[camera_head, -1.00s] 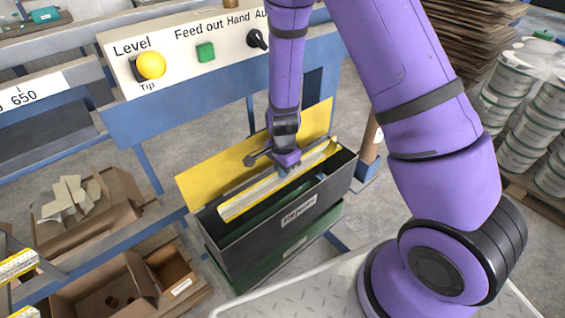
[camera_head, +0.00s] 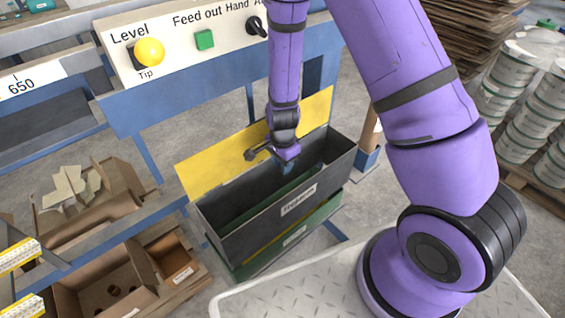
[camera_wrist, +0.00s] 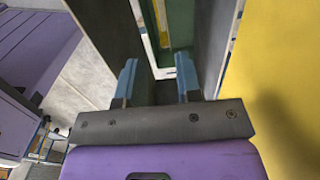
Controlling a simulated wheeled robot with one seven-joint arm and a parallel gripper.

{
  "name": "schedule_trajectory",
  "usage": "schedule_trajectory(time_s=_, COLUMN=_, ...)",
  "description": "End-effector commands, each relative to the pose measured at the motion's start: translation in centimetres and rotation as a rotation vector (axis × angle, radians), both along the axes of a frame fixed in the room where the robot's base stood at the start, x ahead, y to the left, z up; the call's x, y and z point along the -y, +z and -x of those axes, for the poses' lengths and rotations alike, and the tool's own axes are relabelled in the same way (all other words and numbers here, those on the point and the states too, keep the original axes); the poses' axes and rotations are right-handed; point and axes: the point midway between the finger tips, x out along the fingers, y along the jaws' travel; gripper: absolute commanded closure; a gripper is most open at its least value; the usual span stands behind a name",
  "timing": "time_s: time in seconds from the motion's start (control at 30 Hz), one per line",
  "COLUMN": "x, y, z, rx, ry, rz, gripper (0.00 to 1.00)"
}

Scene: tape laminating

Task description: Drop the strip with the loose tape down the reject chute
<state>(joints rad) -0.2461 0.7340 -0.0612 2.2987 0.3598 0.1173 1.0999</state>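The reject chute is a long black open-topped box (camera_head: 250,238) with a white label, in front of a yellow back plate (camera_head: 215,172). My gripper (camera_head: 287,168) points down into its opening. In the wrist view its blue fingers (camera_wrist: 157,82) are apart with nothing between them. A thin yellow edge, apparently the strip (camera_head: 275,248), shows low down between the black chute and the green bin (camera_head: 260,265) under it. In the wrist view a yellow band (camera_wrist: 187,75) shows deep in the opening. I cannot see the loose tape.
A control panel (camera_head: 185,45) with a yellow lamp and green button is above the chute. Cardboard boxes (camera_head: 105,280) and more yellow-and-white strips (camera_head: 20,255) are at the left. Pails (camera_head: 520,130) stand at the right.

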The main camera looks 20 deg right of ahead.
Motion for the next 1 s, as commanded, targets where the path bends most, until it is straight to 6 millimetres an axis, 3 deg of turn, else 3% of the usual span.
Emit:
schedule_trajectory(time_s=0.27, x=0.0, y=1.8, z=-0.1, rx=0.003, ry=0.002, rz=0.000, gripper=0.68)
schedule_trajectory(time_s=0.7, x=-0.1, y=8.8, z=-0.1, rx=0.003, ry=0.002, rz=0.000, gripper=0.68)
schedule_trajectory(time_s=1.0, x=0.0, y=10.8, z=0.0, rx=0.000, ry=-0.001, rz=0.000, gripper=0.68)
